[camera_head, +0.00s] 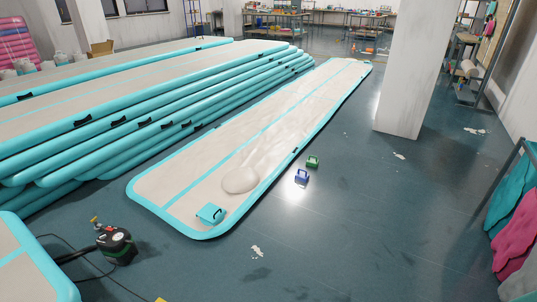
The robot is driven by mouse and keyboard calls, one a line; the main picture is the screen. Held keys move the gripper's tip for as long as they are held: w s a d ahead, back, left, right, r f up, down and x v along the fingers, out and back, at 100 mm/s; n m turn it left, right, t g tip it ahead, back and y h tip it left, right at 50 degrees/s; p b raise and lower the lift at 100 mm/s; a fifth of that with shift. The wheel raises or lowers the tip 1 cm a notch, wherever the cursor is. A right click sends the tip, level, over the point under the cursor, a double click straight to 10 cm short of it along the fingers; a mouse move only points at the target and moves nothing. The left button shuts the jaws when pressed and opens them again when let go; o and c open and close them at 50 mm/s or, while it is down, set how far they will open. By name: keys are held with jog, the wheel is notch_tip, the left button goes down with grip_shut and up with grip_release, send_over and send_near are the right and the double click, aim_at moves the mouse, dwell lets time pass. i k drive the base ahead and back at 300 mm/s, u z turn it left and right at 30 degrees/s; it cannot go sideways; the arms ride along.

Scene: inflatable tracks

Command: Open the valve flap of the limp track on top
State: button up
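A long beige track (277,122) with teal edges lies on the floor in the middle. Its surface looks wrinkled and slack. A pale round bulge or disc (240,180) shows near its near end. A small teal object (211,214) with a dark strip or handle sits at its near right edge; I cannot tell if it is the valve flap. No flap clearly shows as open or shut. Whether another track lies under this one cannot be told. My gripper is not in view.
A stack of teal-edged tracks (150,126) stands close on the left. A black pump (116,243) with a hose is at front left. A blue item (302,175) and a green item (312,161) lie right of the track.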

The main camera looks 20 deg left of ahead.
aim_at(213, 213)
jog(key=u, duration=0.4)
jog(key=i, duration=2.05)
jog(key=u, duration=1.3)
jog(key=i, duration=1.55)
jog(key=u, duration=0.5)
